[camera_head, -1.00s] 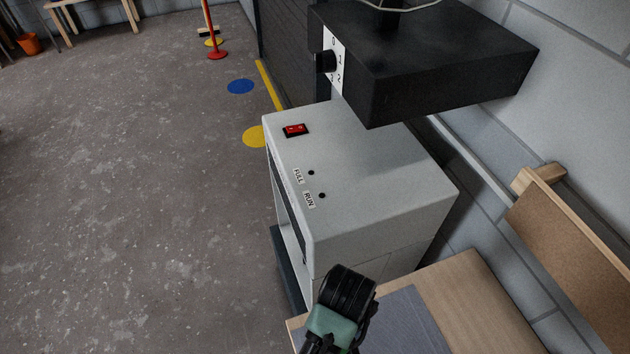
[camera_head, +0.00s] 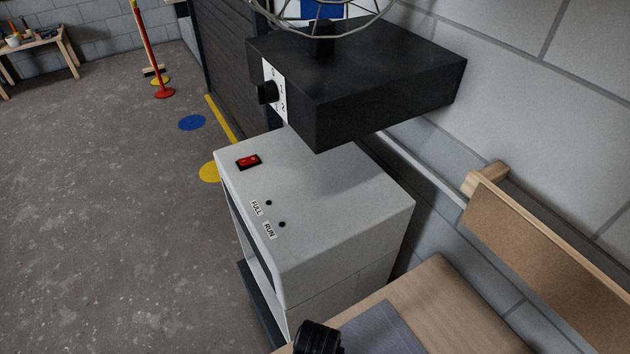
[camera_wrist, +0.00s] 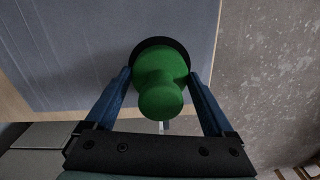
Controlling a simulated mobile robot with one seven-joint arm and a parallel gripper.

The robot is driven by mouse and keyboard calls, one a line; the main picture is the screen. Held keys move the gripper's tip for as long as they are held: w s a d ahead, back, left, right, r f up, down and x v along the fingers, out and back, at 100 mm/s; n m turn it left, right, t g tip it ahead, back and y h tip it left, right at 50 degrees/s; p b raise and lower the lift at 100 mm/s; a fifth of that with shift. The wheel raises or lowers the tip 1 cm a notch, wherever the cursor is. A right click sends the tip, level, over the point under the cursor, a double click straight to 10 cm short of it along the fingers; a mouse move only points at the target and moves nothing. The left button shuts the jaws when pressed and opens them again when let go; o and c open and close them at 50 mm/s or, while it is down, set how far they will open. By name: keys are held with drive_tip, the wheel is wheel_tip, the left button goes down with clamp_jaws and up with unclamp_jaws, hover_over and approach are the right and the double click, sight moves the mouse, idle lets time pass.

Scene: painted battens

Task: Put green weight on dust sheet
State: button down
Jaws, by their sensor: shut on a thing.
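In the wrist view a green weight (camera_wrist: 160,88), a knob with a wide dark base rim behind it, stands between the two blue fingers of my gripper (camera_wrist: 159,77). The fingers are shut on it. The dust sheet (camera_wrist: 75,55) is a flat grey-blue cloth behind the weight in that view. The weight appears over the sheet near its right edge; I cannot tell whether its base touches the cloth. In the head view the dust sheet (camera_head: 382,332) lies on a wooden bench at the bottom edge. The weight and the fingers do not show there.
Concrete floor (camera_head: 110,200) is open to the left.

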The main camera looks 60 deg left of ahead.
drive_tip(key=shift+f, duration=0.1)
unclamp_jaws()
